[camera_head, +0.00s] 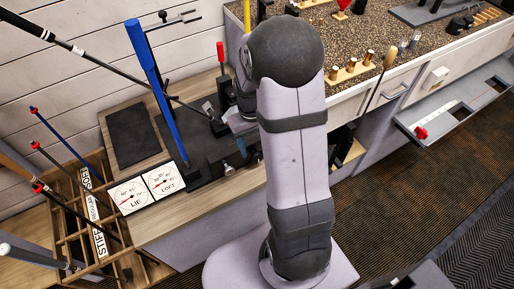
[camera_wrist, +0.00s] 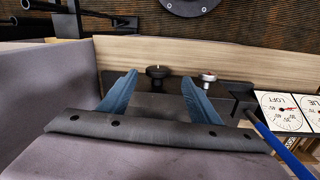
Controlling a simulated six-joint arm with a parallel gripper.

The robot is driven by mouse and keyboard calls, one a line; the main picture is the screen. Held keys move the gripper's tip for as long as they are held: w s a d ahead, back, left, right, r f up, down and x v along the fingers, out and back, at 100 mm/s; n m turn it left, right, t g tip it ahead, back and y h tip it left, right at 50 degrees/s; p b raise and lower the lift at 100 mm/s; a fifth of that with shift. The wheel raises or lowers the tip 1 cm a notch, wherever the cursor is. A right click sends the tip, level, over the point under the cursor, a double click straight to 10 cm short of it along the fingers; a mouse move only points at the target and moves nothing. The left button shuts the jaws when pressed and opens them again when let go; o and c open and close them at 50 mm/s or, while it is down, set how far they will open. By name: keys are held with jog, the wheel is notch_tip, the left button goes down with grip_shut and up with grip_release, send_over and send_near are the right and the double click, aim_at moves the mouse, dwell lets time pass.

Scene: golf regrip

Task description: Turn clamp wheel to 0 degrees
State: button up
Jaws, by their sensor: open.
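Two small wheels show in the wrist view at the edge of a dark fixture: a black wheel (camera_wrist: 157,72) with a small light mark on top, and a silver wheel (camera_wrist: 209,77) with a reddish top. I cannot tell for sure which is the clamp wheel. My gripper (camera_wrist: 160,77) is open and empty. Its two blue fingers spread with the black wheel showing between their tips, apparently beyond them; the silver wheel is just outside the right finger. In the head view my arm hides much of the fixture (camera_head: 205,150).
LOFT (camera_head: 164,180) and LIE (camera_head: 130,195) dials lie beside the fixture. A blue shaft (camera_head: 155,85) rises at its left, also near my right finger in the wrist view (camera_wrist: 280,148). A wooden club rack (camera_head: 75,220) stands at left. A speckled counter (camera_head: 375,28) is behind.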

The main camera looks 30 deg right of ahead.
aim_at(257, 154)
jog(key=shift+w+d+n, duration=0.15)
jog(key=shift+w+n, duration=0.15)
jog(key=shift+n, duration=0.2)
jog(key=shift+d+f, duration=0.15)
jog(key=shift+f, duration=1.65)
jog(key=shift+d+f, duration=0.1)
jog(key=shift+f, duration=1.7)
jog(key=c, duration=1)
